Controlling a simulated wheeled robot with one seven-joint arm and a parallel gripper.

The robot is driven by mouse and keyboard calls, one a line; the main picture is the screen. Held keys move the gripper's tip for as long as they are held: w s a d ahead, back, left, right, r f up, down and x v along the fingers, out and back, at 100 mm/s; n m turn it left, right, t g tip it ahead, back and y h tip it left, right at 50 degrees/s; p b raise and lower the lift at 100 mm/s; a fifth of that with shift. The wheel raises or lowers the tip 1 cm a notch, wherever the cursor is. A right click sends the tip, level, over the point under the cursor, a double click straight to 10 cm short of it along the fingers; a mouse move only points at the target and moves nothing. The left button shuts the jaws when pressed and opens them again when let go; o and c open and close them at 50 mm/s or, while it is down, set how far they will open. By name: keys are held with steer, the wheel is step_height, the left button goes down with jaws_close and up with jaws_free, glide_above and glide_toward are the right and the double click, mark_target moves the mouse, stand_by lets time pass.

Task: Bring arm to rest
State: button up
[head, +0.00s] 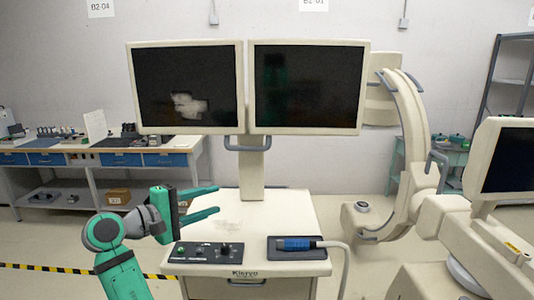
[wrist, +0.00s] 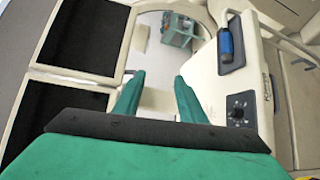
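My arm (head: 124,272) rises at the lower left of the head view, in green and grey. My gripper (head: 218,201) points right, over the left part of the cart top. Its two green fingers are apart with nothing between them. In the wrist view my gripper (wrist: 156,82) also shows open and empty. The cart (head: 288,205) is cream, with a control panel (head: 207,252) at its front left and a blue-handled probe (head: 298,244) in a dark tray at its front right. The probe also lies in its tray in the wrist view (wrist: 226,45).
Two dark monitors (head: 188,88) (head: 307,88) stand on a post above the cart, close behind my gripper. A cable (head: 347,262) hangs at the cart's right. A C-arm machine (head: 415,130) stands at right. Floor is open at left.

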steer(key=d+f+n+t+y, duration=0.25)
steer(key=f+y, duration=0.25)
steer(key=f, duration=2)
steer(key=s+d+f+m+y, duration=0.1)
steer(key=s+d+f+y, duration=0.1)
steer(key=s+f, duration=0.65)
steer(key=s+d+f+m+y, duration=0.1)
steer(key=s+d+f+y, duration=0.3)
steer(key=f, duration=0.7)
steer(key=s+d+f+m+y, duration=0.1)
steer(key=s+f+m, duration=0.1)
steer(key=s, duration=0.8)
steer(key=s+d+f+m, duration=0.1)
steer(key=s+f+m, duration=0.1)
steer(key=s, duration=0.9)
steer(key=s+d+r+m, duration=0.2)
steer(key=s+r, duration=0.3)
steer(key=s, duration=0.4)
steer(key=s+d+r+m, duration=0.3)
steer(key=s+r+m, duration=0.2)
steer(key=s, duration=0.4)
steer(key=shift+s+r+t+h, duration=0.2)
steer(key=shift+s+t+h, duration=0.05)
steer(key=shift+t+h, duration=0.2)
steer(key=shift+m, duration=0.25)
steer(key=shift+c, duration=0.7)
steer(key=shift+d, duration=0.1)
